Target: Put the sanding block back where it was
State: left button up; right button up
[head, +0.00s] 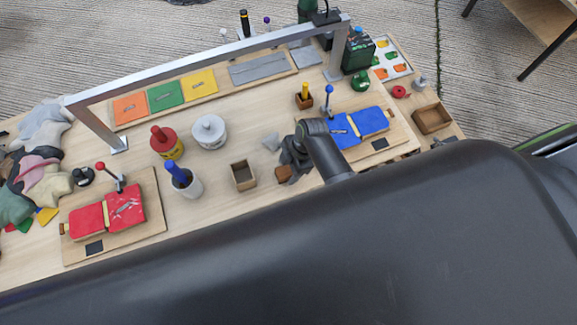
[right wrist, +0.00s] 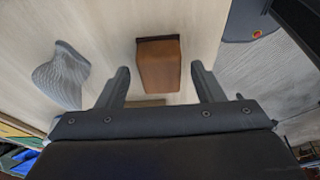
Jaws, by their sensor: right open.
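The sanding block, a brown block with a dark strip along one end, lies on the light wood table just beside my right gripper in the head view (head: 283,174). In the right wrist view the sanding block (right wrist: 158,68) sits in front of the gap between the fingers. My right gripper (head: 292,163) is open, with one finger on each side of the block in the picture; I cannot tell whether either touches it. The fingers also show in the right wrist view (right wrist: 162,84). My left gripper is not in view.
A grey curved piece (right wrist: 62,75) lies near the block. An open wooden box (head: 243,175) stands to its left, and a board with blue pads (head: 342,131) to its right. A white pot (head: 209,132) and a red-lidded can (head: 165,142) stand behind left. A metal frame (head: 210,58) spans the back.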

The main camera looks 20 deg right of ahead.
jog(key=shift+r, duration=0.2)
jog(key=v, duration=1.2)
